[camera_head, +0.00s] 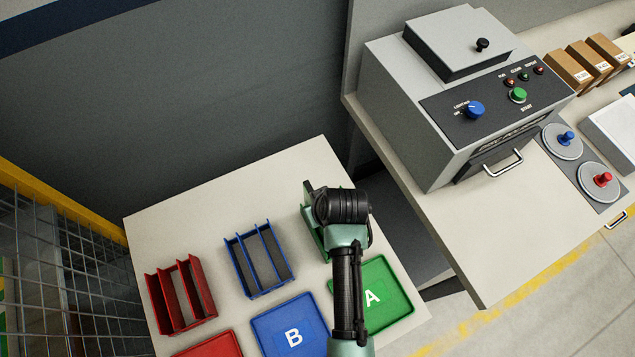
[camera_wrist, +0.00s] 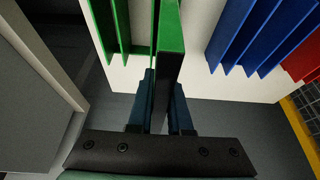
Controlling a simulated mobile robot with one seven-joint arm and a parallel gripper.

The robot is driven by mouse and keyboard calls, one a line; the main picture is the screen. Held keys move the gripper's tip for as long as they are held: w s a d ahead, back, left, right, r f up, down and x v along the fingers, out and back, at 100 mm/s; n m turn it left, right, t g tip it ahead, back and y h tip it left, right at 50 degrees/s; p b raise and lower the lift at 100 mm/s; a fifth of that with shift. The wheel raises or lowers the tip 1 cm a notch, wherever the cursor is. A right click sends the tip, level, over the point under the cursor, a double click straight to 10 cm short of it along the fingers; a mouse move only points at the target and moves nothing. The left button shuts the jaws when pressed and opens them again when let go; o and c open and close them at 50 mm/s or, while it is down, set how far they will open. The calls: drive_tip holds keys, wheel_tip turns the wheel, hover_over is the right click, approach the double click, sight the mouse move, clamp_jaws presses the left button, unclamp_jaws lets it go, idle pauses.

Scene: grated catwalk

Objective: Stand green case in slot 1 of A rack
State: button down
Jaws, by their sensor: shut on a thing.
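My gripper (camera_wrist: 164,92) is shut on the green case (camera_wrist: 170,50), which stands on edge between the two fingers in the wrist view. The case has a green edge and a dark side face. The green rack (camera_wrist: 122,30), with upright dividers, is just left of the case. The case overlaps the rack's right part in this view; I cannot tell if it is inside a slot. In the head view my wrist and arm cover most of the green rack (camera_head: 313,236), behind the green tray marked A (camera_head: 372,298). The held case is mostly hidden there.
A blue rack (camera_head: 258,258) and a red rack (camera_head: 181,295) stand to the left on the same table. The blue tray marked B (camera_head: 270,325) and a red tray (camera_head: 212,346) lie in front. A grey machine (camera_head: 440,110) stands on the counter at right.

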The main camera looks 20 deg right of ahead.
drive_tip(key=shift+c, duration=1.8)
unclamp_jaws()
drive_tip(key=shift+r, duration=0.1)
wheel_tip(320, 180, up, 8)
drive_tip(key=p, duration=0.8)
